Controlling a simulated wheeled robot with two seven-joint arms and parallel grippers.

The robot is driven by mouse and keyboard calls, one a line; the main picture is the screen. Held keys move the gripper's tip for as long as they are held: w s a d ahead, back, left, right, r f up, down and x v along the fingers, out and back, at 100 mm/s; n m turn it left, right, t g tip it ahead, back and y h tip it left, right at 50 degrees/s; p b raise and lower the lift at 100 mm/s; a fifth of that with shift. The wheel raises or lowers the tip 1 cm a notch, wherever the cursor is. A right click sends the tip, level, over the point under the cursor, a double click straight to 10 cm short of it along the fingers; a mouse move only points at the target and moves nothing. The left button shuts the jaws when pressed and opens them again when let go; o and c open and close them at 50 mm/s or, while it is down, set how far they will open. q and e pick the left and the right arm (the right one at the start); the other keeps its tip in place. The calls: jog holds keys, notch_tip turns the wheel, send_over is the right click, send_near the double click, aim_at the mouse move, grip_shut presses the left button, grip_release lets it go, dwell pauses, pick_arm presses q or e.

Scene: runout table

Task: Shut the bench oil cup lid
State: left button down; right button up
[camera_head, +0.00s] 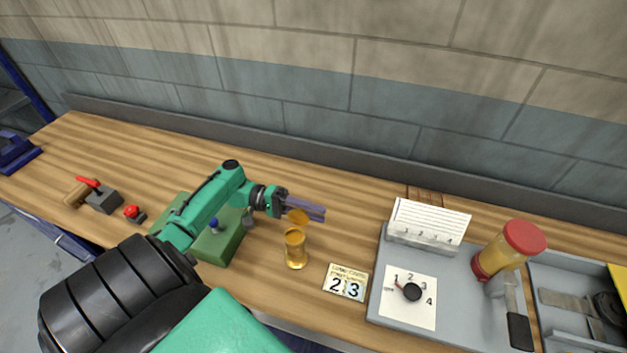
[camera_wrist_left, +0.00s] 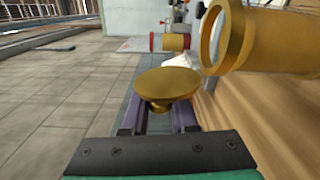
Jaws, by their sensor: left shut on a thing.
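The bench oil cup (camera_head: 295,250) is a brass-coloured cup standing upright on the wooden bench. Its round lid (camera_head: 298,216) is raised above the cup's mouth and tilted. In the left wrist view the cup (camera_wrist_left: 234,38) shows its open rim at the upper right, and the lid (camera_wrist_left: 168,83) is a round disc apart from that rim. My left gripper (camera_head: 316,211) reaches in from the left, above the cup. Its purple fingers (camera_wrist_left: 158,112) are shut on the lid's small knob, partly hidden under the disc. My right gripper is not in view.
A green block (camera_head: 216,246) lies under my left arm. A number card (camera_head: 346,283) lies right of the cup. Farther right is a grey panel (camera_head: 460,328) with a dial (camera_head: 411,292) and a red-capped jar (camera_head: 505,250). The bench behind the cup is mostly clear.

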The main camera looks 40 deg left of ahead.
pick_arm(q)
jog(key=shift+r, duration=0.1)
jog(key=shift+s+d+r+m, duration=0.15)
jog(key=shift+s+m, duration=0.1)
jog(key=shift+m, duration=0.75)
jog(key=s+d+f+m+b, duration=0.1)
jog(key=s+m+b, duration=0.4)
jog(key=m+b, duration=1)
jog(key=shift+s+d+f+m+b, duration=0.2)
jog(key=shift+s+d+m+b, duration=0.2)
jog(key=shift+m, duration=0.9)
jog(key=shift+w, duration=0.1)
jog(key=c, duration=0.7)
grip_release()
